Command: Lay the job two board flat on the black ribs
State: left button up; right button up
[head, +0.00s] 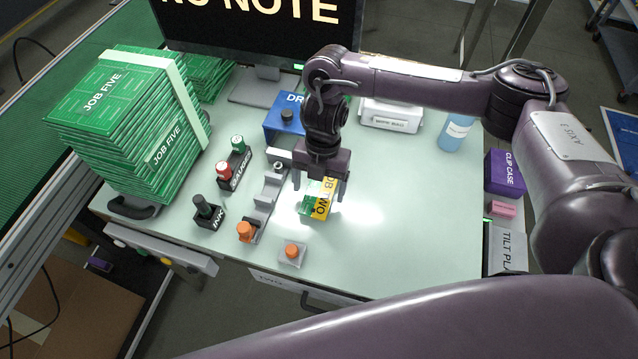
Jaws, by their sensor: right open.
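A small green piece with a yellow side lettered "JOB TWO" (321,207) is on the pale table (410,225), near the middle. I take it for the job two board; its upper part is partly hidden by my gripper. My right gripper (319,184) points down right over it, fingers apart, one to each side in the picture. It is open; I cannot tell whether a finger touches the piece. I cannot make out the black ribs for certain. My left gripper is not in view.
A tall strapped stack of green "JOB FIVE" boards (125,120) stands at the left. Bottles in black holders (235,165), a grey fixture (268,190) and orange-knobbed blocks (292,252) stand left of and below the gripper.

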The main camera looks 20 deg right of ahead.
jog(key=a+v, duration=0.1)
jog(key=v, duration=0.6)
jog(key=shift+d+r, duration=0.4)
jog(key=shift+d, duration=0.15)
jog(key=shift+w, duration=0.1)
jog(key=a+v, duration=0.1)
jog(key=v, duration=0.6)
jog(key=shift+d+r+p, duration=0.3)
jog(key=shift+d+r, duration=0.05)
jog(key=shift+d, duration=0.2)
